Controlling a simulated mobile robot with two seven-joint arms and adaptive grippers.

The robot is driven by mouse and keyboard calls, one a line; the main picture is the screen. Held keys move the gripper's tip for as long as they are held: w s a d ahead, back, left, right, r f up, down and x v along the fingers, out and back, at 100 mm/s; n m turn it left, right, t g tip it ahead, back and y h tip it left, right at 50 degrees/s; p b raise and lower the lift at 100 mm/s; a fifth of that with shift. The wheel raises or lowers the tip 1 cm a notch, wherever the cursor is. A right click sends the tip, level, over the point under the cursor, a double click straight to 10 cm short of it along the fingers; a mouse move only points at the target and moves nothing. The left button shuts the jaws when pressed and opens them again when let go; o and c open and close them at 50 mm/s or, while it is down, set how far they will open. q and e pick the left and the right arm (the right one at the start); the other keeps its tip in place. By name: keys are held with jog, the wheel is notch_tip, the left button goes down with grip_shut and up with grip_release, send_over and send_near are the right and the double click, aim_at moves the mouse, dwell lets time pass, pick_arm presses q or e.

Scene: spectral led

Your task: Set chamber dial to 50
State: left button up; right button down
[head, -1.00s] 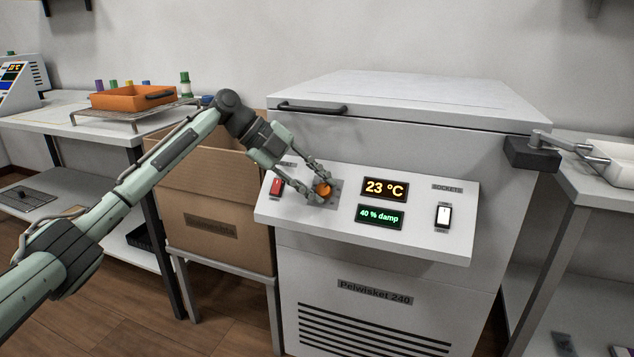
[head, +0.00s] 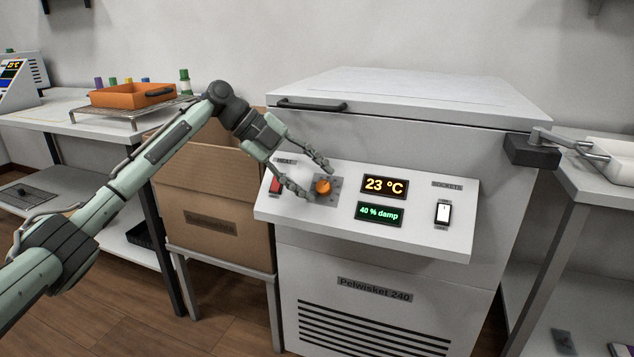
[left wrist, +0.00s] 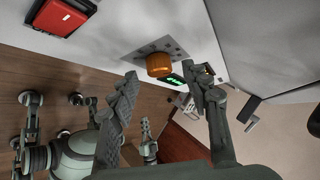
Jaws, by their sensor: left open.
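The chamber is a white box with a sloped control panel (head: 420,235). Its orange dial (head: 323,186) sits on a grey plate at the panel's left part. The displays read 23 °C (head: 384,187) and 40 % damp (head: 379,214). In the left wrist view the dial (left wrist: 159,65) lies beyond the two spread fingers, with nothing between the pads. The dial's setting cannot be read. My right gripper is not seen in the head view.
A white sockets switch (head: 443,214) is at the panel's right. A cardboard box (head: 220,225) stands left of the chamber. The lid's black handle (head: 311,106) is above the panel.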

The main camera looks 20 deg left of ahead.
pick_arm(q)
jog(key=v, duration=1)
jog(key=shift+r, duration=0.15)
jog(key=shift+a, duration=0.15)
dwell(1.5)
